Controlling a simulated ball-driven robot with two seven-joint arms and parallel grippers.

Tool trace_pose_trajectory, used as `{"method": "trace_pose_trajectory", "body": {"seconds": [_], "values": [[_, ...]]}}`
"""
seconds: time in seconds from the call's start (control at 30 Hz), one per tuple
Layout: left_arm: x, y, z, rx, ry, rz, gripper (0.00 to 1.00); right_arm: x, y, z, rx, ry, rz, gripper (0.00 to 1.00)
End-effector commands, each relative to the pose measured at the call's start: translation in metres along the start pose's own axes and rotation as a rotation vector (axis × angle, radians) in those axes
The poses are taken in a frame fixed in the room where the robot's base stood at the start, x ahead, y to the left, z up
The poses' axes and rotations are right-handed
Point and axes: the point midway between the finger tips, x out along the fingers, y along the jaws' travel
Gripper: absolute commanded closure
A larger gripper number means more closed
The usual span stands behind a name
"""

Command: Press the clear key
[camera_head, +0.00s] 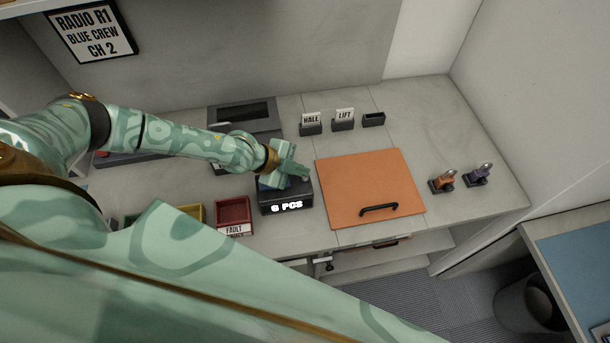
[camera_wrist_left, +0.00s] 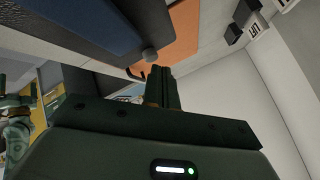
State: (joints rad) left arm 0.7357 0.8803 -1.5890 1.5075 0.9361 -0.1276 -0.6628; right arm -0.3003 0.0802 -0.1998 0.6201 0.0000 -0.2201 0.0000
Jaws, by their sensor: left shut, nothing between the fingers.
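A dark box with a lit display reading "6 PCS" (camera_head: 286,200) stands on the counter, left of an orange panel. Its blue top (camera_head: 268,186) is partly hidden by my left gripper (camera_head: 299,172). The gripper is over the back right part of the box, its fingers shut and empty. No key marked clear is readable.
The orange panel (camera_head: 365,180) with a black handle lies to the right. Card holders marked HALL (camera_head: 311,123) and LIFT (camera_head: 344,120) stand behind. A red FAULT bin (camera_head: 233,211) is left of the box. Two small clipped items, orange (camera_head: 442,182) and purple (camera_head: 477,176), stand at right.

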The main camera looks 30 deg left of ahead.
Motion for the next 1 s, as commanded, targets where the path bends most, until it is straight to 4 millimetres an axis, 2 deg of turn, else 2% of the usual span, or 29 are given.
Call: {"method": "trace_pose_trajectory", "body": {"seconds": [1.0], "values": [[0.0074, 0.0054, 0.0053, 0.000, 0.000, 0.000, 1.00, 0.0096, -0.0005, 0.0011, 0.000, 0.000, 0.000, 0.00]]}}
